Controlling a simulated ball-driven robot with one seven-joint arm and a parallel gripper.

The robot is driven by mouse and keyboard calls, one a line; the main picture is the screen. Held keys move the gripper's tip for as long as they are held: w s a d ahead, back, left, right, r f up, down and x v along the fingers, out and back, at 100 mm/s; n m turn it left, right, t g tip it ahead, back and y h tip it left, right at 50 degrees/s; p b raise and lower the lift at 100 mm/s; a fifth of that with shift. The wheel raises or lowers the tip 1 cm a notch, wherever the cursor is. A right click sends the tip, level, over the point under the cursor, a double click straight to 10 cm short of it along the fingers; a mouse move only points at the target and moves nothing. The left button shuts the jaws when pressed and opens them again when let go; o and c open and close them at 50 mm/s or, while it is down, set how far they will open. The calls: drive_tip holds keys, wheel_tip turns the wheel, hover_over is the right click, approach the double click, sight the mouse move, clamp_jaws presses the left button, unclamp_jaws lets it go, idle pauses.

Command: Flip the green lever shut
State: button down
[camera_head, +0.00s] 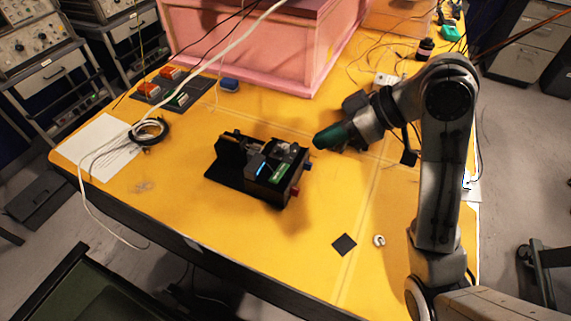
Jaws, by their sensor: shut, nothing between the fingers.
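A black device box (228,180) sits on the yellow table, left of my gripper. A green part (280,174), which looks like the green lever, is on the right half of the box; it is small, and I cannot tell its exact angle. My gripper (319,141) has dark green fingers and is shut and empty. It is just right of the box's upper right corner, apart from the green part. Whether it touches the box I cannot tell.
The box also carries a lit blue part (261,168), a red knob (295,191) and a blue knob (307,166). A pink foam enclosure (255,60) stands behind. Cables (150,130) lie at left. A black square (344,244) and a small white ring (379,241) lie at front right.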

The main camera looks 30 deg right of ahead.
drive_tip(key=shift+w+f, duration=0.1)
approach(274, 176)
drive_tip(key=w+a, duration=0.2)
drive_tip(key=w, duration=0.1)
drive_tip(key=shift+a+b, duration=0.1)
drive_tip(key=shift+b, duration=0.25)
drive_tip(key=f, duration=0.3)
drive_tip(key=shift+s+a, duration=0.1)
drive_tip(key=shift+a, duration=0.2)
drive_tip(key=shift+a+f+p, duration=0.1)
drive_tip(key=shift+f+p, duration=0.2)
drive_tip(key=shift+f, duration=0.2)
